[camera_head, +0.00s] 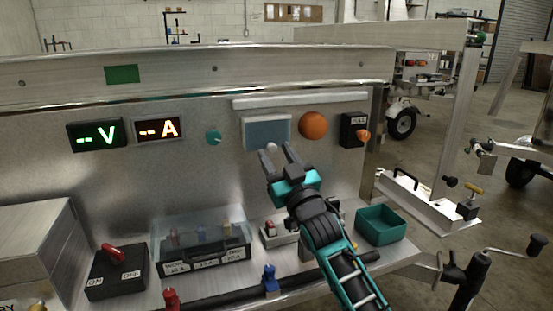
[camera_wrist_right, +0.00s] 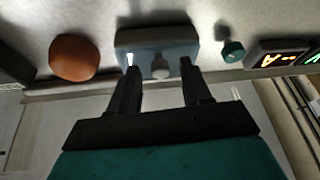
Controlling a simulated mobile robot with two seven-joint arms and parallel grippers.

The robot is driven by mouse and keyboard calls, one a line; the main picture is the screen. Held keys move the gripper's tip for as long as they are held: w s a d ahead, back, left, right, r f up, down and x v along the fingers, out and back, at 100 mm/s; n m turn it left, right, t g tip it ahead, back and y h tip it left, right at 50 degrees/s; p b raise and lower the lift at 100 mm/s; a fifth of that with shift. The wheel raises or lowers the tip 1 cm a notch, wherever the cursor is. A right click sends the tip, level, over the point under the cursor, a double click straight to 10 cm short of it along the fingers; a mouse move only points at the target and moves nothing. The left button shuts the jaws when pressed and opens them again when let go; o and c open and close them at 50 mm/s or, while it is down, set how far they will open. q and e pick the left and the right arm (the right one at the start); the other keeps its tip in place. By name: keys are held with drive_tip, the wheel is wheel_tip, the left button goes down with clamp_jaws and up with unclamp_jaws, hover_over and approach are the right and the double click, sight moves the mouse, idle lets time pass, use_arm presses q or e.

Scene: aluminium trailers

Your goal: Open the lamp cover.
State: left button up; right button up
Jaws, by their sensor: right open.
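The lamp cover (camera_head: 266,131) is a blue-grey, box-like panel on the upright metal wall, under a pale strip. It looks closed. A small pale knob (camera_head: 272,148) sits at its lower part. The cover (camera_wrist_right: 140,40) and the knob (camera_wrist_right: 160,68) also show in the wrist view. My right gripper (camera_head: 276,153) is open just in front of the knob. In the wrist view its fingers (camera_wrist_right: 160,72) stand on either side of the knob. I cannot tell whether they touch it. My left gripper is not in view.
An orange dome (camera_head: 313,125) and a switch box with an orange knob (camera_head: 354,130) are right of the cover; a teal knob (camera_head: 213,137) is left. On the shelf below stand a clear-lidded fuse box (camera_head: 204,262), an ON/OFF switch (camera_head: 118,270) and a teal tray (camera_head: 382,226).

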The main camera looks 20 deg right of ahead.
drive_tip(key=shift+w+r, duration=0.1)
drive_tip(key=shift+w, duration=0.1)
drive_tip(key=shift+c, duration=0.4)
clamp_jaws()
